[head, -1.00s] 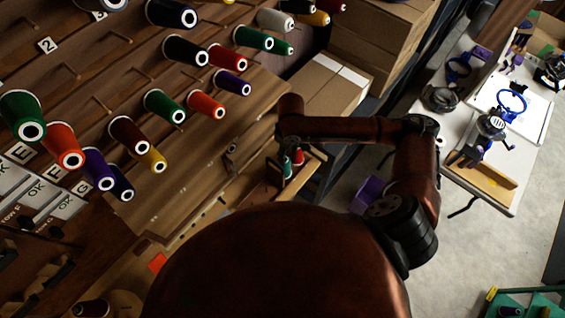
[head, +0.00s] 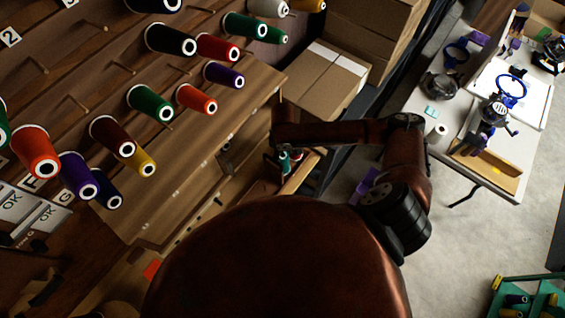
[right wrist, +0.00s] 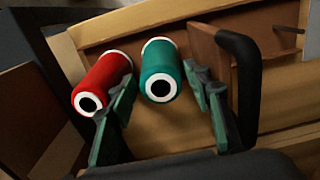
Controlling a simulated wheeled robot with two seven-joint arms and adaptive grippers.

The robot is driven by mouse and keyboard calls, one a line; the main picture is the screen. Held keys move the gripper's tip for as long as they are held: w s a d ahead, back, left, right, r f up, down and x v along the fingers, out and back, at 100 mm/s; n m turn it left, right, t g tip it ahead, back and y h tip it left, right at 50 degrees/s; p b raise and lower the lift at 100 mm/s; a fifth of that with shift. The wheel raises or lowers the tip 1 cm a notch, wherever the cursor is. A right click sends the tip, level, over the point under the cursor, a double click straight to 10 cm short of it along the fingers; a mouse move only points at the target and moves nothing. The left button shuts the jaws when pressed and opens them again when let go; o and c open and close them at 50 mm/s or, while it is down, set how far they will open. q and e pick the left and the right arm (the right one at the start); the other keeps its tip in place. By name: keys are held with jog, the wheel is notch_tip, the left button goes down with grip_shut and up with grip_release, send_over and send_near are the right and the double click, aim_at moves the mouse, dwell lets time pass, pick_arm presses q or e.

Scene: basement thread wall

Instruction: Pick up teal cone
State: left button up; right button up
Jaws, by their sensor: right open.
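The teal cone (right wrist: 160,66) lies in a wooden bin in the right wrist view, its white-rimmed end with a dark hole facing me. A red cone (right wrist: 104,79) lies just left of it. My right gripper (right wrist: 160,78) is open, with one green finger on each side of the teal cone. The left finger lies between the two cones and overlaps the red one in the picture; I cannot tell whether it touches. In the head view the teal cone (head: 284,160) shows small beyond my right forearm, and my right gripper (head: 277,163) is partly hidden there. My left gripper is not in view.
A brown wooden board (right wrist: 214,62) stands right of the teal cone. In the head view a peg wall holds several coloured cones at left. Cardboard boxes (head: 322,82) stand behind my arm.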

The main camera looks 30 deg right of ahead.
notch_tip(320, 180, down, 8)
jog(key=shift+f, duration=0.1)
dwell(0.4)
jog(key=shift+c, duration=0.4)
jog(key=c, duration=1)
jog(key=shift+o, duration=0.2)
notch_tip(320, 180, up, 28)
jog(key=shift+p, duration=0.3)
